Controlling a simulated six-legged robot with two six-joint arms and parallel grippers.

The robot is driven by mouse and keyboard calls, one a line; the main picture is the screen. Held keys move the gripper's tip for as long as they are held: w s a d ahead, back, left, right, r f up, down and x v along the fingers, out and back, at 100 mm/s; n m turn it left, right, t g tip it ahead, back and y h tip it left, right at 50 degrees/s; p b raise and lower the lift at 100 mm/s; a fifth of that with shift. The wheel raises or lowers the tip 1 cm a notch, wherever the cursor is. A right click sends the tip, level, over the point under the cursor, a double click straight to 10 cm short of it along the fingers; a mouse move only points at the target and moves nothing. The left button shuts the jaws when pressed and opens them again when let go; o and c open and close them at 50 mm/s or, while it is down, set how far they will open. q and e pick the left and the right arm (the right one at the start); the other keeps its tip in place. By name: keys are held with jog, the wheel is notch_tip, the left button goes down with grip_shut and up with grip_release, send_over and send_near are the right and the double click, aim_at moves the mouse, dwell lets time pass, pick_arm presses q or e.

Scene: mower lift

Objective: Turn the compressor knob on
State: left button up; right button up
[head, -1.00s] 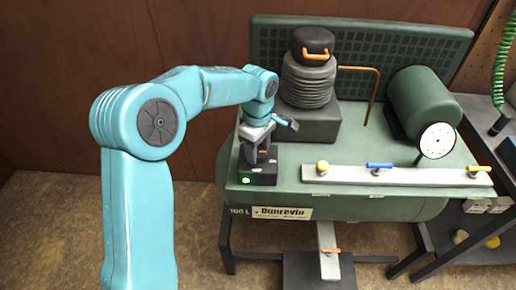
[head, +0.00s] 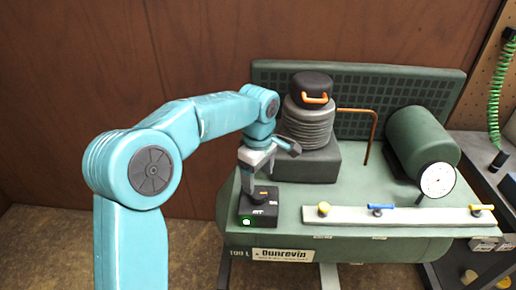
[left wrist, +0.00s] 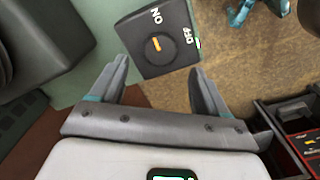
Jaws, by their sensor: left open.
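The compressor's black control box (head: 259,205) sits at the left front of the green compressor (head: 390,190). A round lamp (head: 246,222) on its front is pale with a green edge. In the left wrist view the box (left wrist: 180,62) shows the words ON and OFF. Its black knob (left wrist: 157,45) has an orange mark, which appears to point toward ON. My left gripper (head: 258,175) is open, just above and behind the box in the head view. In the left wrist view its fingers (left wrist: 160,72) stand apart with the box beyond them and nothing held. My right gripper is not in view.
A dark pump block with a ribbed cylinder (head: 307,120) stands close behind the box. A pale manifold bar (head: 400,216) with yellow and blue valve handles lies to its right, below a pressure gauge (head: 437,180). A wooden wall is behind.

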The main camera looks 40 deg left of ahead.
aim_at(258, 193)
pick_arm(q)
notch_tip(258, 193, up, 11)
jog(key=p, duration=0.1)
jog(key=shift+f, duration=0.2)
dwell(0.5)
